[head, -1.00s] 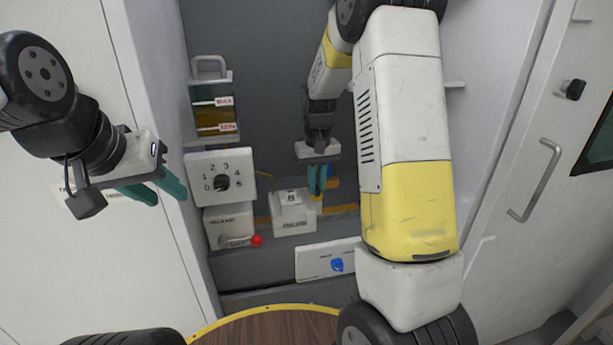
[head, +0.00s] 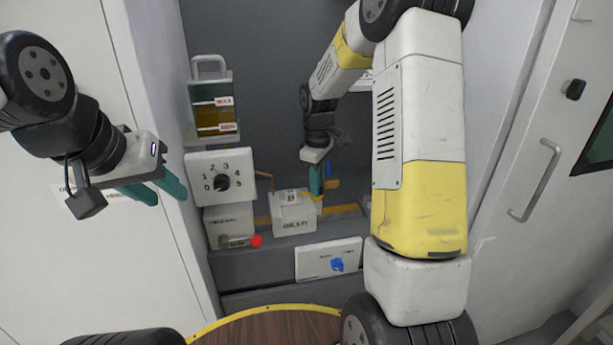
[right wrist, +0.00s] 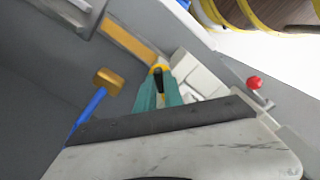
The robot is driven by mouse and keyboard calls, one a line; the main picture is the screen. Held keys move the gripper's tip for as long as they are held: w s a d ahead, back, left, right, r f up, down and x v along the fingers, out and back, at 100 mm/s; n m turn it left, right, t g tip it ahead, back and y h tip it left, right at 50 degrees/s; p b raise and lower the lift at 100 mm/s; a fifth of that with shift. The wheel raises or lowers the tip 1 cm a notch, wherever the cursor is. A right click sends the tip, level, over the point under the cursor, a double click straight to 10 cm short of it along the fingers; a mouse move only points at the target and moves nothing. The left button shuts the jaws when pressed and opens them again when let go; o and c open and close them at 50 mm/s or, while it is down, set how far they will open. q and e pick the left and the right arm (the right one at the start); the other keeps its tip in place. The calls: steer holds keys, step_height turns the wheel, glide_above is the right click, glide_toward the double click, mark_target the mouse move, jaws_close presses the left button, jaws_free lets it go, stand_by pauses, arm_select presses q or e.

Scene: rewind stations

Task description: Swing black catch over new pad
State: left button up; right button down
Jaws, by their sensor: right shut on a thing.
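My right gripper (head: 317,190) is at the right side of a white box (head: 293,214) on the grey ledge. In the right wrist view its teal fingers (right wrist: 158,92) are closed around a small black piece (right wrist: 158,76), which looks like the black catch, with a yellow part at its tip. The white box (right wrist: 192,76) is just beside the fingers. The fingers hide most of the catch, and I cannot make out a pad. My left gripper (head: 156,190) hangs open and empty at the left, away from the box.
A dial panel (head: 220,178), a red-knobbed lever (head: 257,241) and a MAX/MIN tank (head: 213,105) are left of the box. A white panel with a blue knob (head: 337,265) is below. A blue bar with an orange block (right wrist: 107,81) stands close beside my right fingers.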

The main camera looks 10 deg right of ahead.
steer(key=n, duration=0.4)
steer(key=shift+n, duration=1.8)
steer(key=c, duration=1.5)
jaws_free()
steer(key=shift+o, duration=0.2)
step_height(320, 180, up, 8)
steer(key=shift+f, duration=0.1)
steer(key=shift+s, duration=0.1)
